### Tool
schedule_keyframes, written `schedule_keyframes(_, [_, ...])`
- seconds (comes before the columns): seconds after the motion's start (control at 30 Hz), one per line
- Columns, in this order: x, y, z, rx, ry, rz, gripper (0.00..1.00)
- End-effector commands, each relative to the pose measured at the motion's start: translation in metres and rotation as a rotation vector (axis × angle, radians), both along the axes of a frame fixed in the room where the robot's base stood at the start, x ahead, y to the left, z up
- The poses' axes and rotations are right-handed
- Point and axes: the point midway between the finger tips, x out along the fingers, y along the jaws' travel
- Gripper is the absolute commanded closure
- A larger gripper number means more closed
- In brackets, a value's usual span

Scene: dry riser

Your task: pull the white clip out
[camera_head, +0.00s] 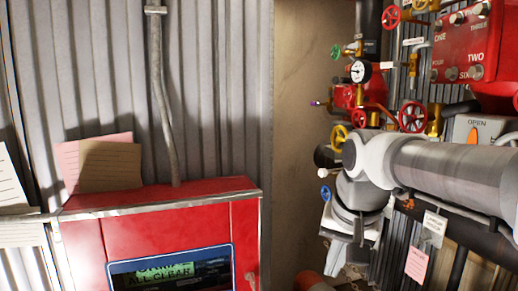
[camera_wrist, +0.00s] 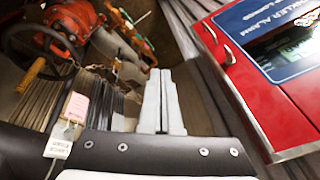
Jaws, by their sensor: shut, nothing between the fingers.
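I cannot make out the white clip for certain in either view. My gripper (camera_wrist: 160,76) shows in the wrist view as two pale grey fingers side by side, shut and empty. In the head view my arm reaches in from the right and bends down, and its end is largely out of sight at the bottom. In the wrist view a red valve body (camera_wrist: 75,25) with a dark handwheel (camera_wrist: 42,52) and a chain (camera_wrist: 128,66) lies left of the fingers, apart from them.
A red cabinet (camera_head: 180,215) with a dark window stands at left; it also shows in the wrist view (camera_wrist: 255,100). A white tag (camera_head: 434,228) and a pink tag (camera_head: 416,263) hang below my arm. Red pipework with coloured handwheels (camera_head: 412,117) and a red panel (camera_head: 468,45) fill the right.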

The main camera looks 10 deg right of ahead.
Motion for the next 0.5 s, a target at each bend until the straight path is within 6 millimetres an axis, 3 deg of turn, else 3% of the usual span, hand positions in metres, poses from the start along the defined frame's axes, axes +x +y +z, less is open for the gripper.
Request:
schedule_keyframes(0.03, [0.014,-0.005,0.014,-0.002,0.020,-0.045,1.00])
schedule_keyframes(0.3, [0.079,-0.034,0.059,-0.068,0.083,-0.328,1.00])
schedule_keyframes(0.5, [0.122,-0.042,0.098,-0.174,0.073,-0.531,1.00])
